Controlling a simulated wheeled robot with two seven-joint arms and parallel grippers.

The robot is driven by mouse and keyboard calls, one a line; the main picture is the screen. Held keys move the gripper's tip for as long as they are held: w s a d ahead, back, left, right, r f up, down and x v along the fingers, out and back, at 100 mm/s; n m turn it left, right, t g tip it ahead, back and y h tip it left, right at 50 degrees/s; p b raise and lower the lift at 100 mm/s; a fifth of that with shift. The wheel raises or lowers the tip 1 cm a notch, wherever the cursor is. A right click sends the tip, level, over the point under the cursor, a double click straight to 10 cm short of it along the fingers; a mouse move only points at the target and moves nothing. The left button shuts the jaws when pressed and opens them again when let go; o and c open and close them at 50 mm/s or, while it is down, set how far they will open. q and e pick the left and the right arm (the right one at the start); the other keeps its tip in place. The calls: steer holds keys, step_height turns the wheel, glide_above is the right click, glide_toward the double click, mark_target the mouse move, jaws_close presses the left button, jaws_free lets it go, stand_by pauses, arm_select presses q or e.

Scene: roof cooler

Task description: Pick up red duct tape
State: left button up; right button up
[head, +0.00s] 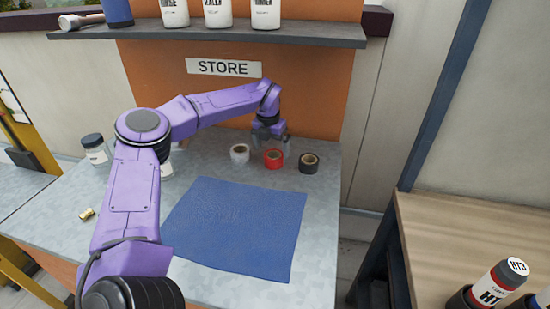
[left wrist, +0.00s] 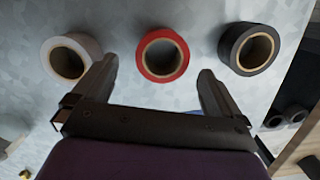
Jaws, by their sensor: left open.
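The red duct tape roll (head: 273,158) lies flat on the grey metal counter, between a white roll (head: 239,153) and a black roll (head: 308,163). My left gripper (head: 269,138) is just behind and above the red roll in the head view. In the left wrist view, the red roll (left wrist: 162,54) lies ahead, roughly centred between the two spread fingertips (left wrist: 158,68). The gripper is open and empty, and the fingers appear apart from the roll. My right gripper is not in view.
The white roll (left wrist: 70,57) and black roll (left wrist: 248,49) flank the red one closely in the left wrist view. A blue mat (head: 238,225) covers the counter's front. A shelf (head: 215,36) with bottles hangs above. A wooden table (head: 480,245) stands at the right.

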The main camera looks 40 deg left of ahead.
mark_target(274, 155)
arm_select(q)
steer(key=f, duration=0.2)
steer(key=w+f+p, duration=0.1)
steer(key=f, duration=0.1)
steer(key=shift+w+f, duration=0.1)
steer(key=shift+f, duration=0.3)
steer(key=c, duration=1.2)
steer(key=shift+c, duration=0.2)
steer(key=shift+r, duration=0.15)
